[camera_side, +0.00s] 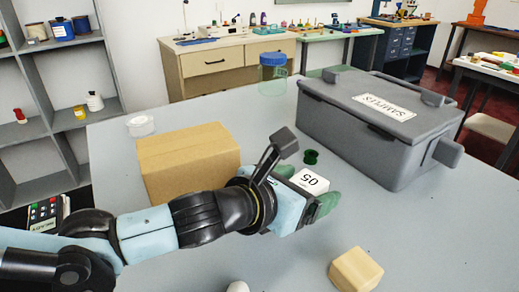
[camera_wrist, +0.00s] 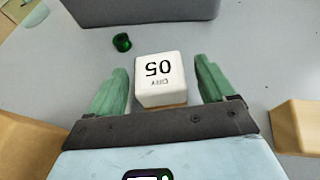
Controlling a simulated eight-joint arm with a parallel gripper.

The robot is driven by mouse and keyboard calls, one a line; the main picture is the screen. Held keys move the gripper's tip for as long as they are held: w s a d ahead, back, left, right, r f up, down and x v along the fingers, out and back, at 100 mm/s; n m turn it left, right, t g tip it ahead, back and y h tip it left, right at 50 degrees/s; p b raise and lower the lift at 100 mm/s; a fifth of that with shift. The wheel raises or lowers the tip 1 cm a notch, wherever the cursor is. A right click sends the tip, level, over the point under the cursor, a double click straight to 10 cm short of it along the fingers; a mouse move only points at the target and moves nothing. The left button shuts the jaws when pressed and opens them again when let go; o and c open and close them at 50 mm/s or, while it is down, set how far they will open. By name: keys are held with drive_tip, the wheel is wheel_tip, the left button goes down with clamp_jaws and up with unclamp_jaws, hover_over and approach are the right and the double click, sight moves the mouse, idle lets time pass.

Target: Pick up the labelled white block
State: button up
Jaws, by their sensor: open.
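The labelled white block (camera_wrist: 160,78) stands on the grey counter between the two green fingers of my gripper (camera_wrist: 160,85) in the wrist view.
A green spool (camera_side: 311,157) stands just beyond the block. A large grey "SAMPLES" case (camera_side: 345,135) is behind to the right. A cardboard box (camera_side: 188,160) is at left, and a pale wooden block (camera_side: 355,270) at front right. A blue-lidded jar (camera_side: 272,73) stands at the back.

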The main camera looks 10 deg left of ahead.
drive_tip(key=shift+w+d+f, duration=0.25)
drive_tip(key=shift+w+d, duration=0.05)
drive_tip(key=shift+w, duration=0.15)
drive_tip(key=c, duration=1)
drive_tip(key=shift+r, duration=0.15)
drive_tip(key=shift+c, duration=0.2)
